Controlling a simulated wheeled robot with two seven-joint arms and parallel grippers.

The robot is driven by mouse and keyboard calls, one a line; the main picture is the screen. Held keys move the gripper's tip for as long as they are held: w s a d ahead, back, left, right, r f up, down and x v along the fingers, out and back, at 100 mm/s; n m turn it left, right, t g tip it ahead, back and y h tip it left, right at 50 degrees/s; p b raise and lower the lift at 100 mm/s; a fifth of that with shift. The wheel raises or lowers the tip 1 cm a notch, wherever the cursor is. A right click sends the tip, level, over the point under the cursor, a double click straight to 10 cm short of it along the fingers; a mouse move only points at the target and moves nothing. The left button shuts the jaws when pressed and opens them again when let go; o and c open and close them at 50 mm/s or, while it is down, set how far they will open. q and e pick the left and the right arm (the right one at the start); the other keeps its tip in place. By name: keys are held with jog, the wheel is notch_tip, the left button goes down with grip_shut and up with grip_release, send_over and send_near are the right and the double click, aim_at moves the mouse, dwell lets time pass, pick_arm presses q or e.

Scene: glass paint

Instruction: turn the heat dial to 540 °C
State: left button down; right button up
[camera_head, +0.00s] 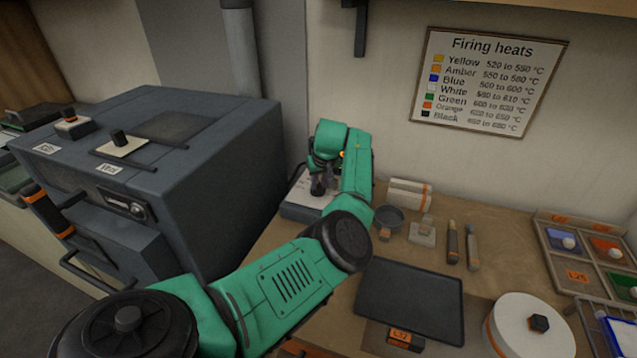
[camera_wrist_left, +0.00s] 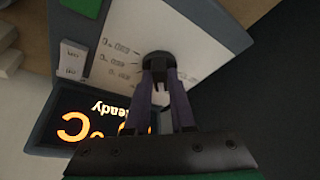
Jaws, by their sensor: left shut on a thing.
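The heat dial (camera_wrist_left: 158,62) is a dark round knob on the pale face of a control box. In the left wrist view my left gripper (camera_wrist_left: 163,78) is shut on the dial, its two fingers on either side of it. An orange display (camera_wrist_left: 95,122) on the box reads "ready" and part of a "°C" value; the fingers hide the digits. In the head view the control box (camera_head: 300,208) stands beside the kiln, and my left gripper (camera_head: 318,187) is over it. My arm partly covers the box there. My right gripper is not in view.
The grey kiln (camera_head: 225,150) is left of the control box. A firing heats chart (camera_head: 487,82) hangs on the wall.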

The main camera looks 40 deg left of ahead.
pick_arm(q)
jog(key=shift+n+g+y, duration=0.3)
jog(key=shift+n, duration=0.8)
jog(key=shift+w+n+g+b, duration=0.15)
jog(key=shift+n+g+b, duration=0.35)
jog(key=shift+n+b, duration=0.4)
jog(key=c, duration=0.8)
grip_release()
jog(key=shift+o, duration=0.2)
jog(key=b+v, duration=0.2)
jog(key=v, duration=1.2)
jog(key=shift+d+r+b, duration=0.25)
jog(key=shift+b, duration=0.05)
